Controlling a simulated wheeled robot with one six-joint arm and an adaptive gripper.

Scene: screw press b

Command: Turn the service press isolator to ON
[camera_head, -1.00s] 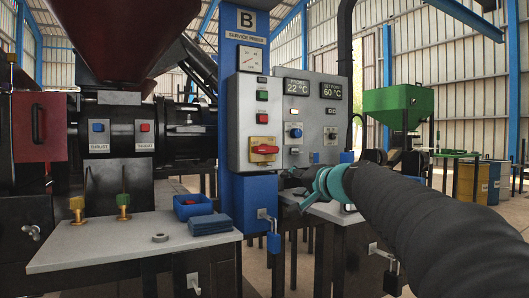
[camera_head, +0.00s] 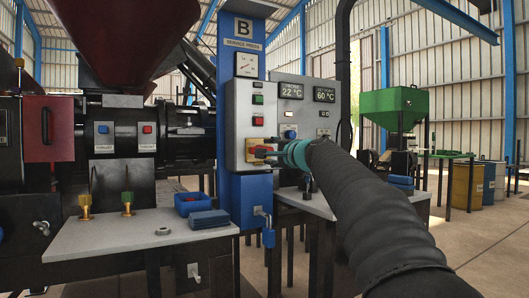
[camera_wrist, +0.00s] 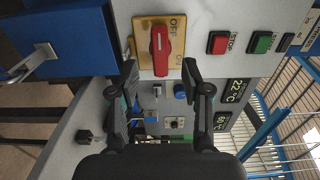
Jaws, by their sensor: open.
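The service press isolator is a red bar handle (camera_wrist: 160,50) on a yellow plate (camera_wrist: 142,32) marked OFF and ON. The wrist view is turned sideways; the handle runs up and down there, with OFF beside its upper part and ON beside its lower part. In the head view the red handle (camera_head: 264,153) lies roughly level, partly hidden behind my gripper (camera_head: 278,152). My gripper (camera_wrist: 160,69) is open, its fingertips on either side of the handle's lower end in the wrist view. I cannot tell whether they touch it.
A red STOP button (camera_wrist: 217,43) and a green button (camera_wrist: 262,42) sit beside the isolator. A blue button (camera_wrist: 180,91) and displays are on the adjoining panel. A table (camera_head: 140,235) stands at left.

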